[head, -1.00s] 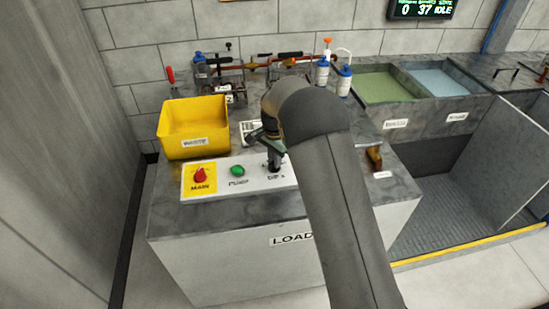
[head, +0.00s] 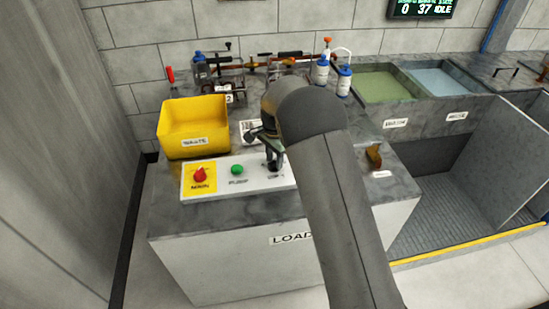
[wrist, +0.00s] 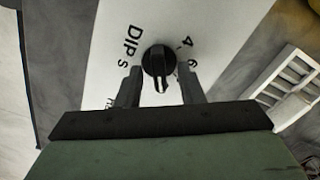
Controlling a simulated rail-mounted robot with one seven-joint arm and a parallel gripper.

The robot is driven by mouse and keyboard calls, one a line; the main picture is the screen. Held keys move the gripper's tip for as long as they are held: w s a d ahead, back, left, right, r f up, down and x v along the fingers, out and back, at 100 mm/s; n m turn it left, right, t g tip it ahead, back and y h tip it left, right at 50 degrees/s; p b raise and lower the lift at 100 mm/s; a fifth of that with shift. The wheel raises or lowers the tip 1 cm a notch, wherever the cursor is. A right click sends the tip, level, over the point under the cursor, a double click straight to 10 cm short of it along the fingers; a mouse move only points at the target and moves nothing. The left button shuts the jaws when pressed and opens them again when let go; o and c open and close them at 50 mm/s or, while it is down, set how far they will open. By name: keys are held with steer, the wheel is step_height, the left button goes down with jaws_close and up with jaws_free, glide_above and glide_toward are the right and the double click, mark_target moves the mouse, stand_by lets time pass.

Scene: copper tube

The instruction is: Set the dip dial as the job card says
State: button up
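The dip dial (wrist: 158,61) is a black round knob with a pointer on a white panel marked "DIP s", with numbers such as 4 and 6 beside it. Its pointer points toward the bottom of the wrist view. My gripper (wrist: 160,76) has one finger on each side of the knob, with gaps showing, so it is open around it. In the head view my gripper (head: 270,155) is over the dial, which it mostly hides.
Blue-white bottles (head: 343,80) and tubing stand at the back. Two liquid-filled basins (head: 388,87) are at right.

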steer(key=shift+r, duration=0.1)
step_height(320, 180, up, 17)
stand_by(0.5)
steer(key=shift+s+d+r, duration=0.1)
steer(key=shift+r, duration=0.05)
steer(key=s+d+r+n+p, duration=0.2)
steer(key=s+d+r, duration=0.1)
steer(key=s+d, duration=0.4)
steer(key=s+d+r+n+p, duration=0.15)
steer(key=s+d, duration=0.25)
steer(key=s, duration=0.5)
steer(key=s+d+f+n, duration=0.2)
steer(key=s+n, duration=0.1)
steer(key=s, duration=0.7)
steer(key=s+d+f+n+p, duration=0.1)
steer(key=s+d+f+n, duration=0.1)
steer(key=s, duration=0.8)
steer(key=shift+s+d+f+n, duration=0.15)
steer(key=shift+s+d+n, duration=0.25)
steer(key=shift+d+n, duration=0.4)
